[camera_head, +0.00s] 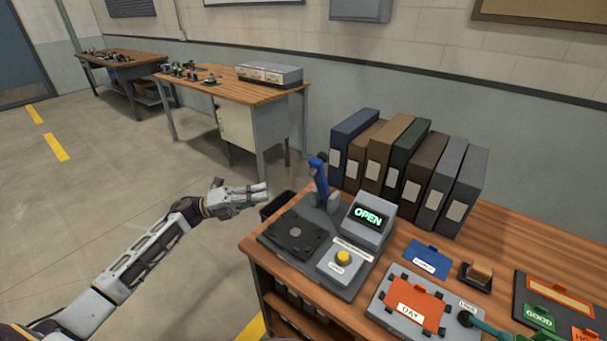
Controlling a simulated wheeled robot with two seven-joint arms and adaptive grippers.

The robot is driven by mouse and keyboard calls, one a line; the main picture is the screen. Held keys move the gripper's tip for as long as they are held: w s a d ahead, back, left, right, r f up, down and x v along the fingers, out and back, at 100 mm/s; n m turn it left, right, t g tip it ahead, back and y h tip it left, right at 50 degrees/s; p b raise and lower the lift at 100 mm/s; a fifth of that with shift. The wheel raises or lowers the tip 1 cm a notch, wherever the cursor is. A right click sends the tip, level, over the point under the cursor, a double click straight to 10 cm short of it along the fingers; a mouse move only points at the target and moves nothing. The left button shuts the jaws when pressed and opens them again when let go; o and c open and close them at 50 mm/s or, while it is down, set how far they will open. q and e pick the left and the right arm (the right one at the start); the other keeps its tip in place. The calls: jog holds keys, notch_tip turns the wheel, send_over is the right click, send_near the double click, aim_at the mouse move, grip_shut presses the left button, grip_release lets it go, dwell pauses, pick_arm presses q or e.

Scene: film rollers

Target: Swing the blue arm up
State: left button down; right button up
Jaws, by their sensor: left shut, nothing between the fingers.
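The blue arm (319,182) stands nearly upright on a grey hinge block at the back of a grey machine (317,284). A dark knob (321,158) shows at its top. The machine's screen (368,216) reads OPEN in green. My right gripper is not in view.
Several binders (408,172) stand behind the machine on the wooden table (507,238). To the right are a blue card (428,259), a stamp (476,273), and a grey box with an orange DAY plate (412,305). A dark bin (277,206) stands beyond the left edge. Open floor lies left.

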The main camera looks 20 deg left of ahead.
pick_arm(q)
jog(key=shift+d, duration=0.1)
jog(key=w+a+p+x, duration=0.1)
jog(key=w+x, duration=0.1)
jog(key=x, duration=1.1)
jog(key=shift+w+a+r, duration=0.15)
jog(key=shift+w+r, duration=0.1)
jog(key=shift+r, duration=0.05)
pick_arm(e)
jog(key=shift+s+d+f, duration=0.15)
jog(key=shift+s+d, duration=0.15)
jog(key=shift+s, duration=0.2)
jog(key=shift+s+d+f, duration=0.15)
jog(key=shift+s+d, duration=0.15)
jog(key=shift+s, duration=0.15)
pick_arm(q)
jog(key=shift+w+r, duration=0.1)
jog(key=shift+r, duration=0.05)
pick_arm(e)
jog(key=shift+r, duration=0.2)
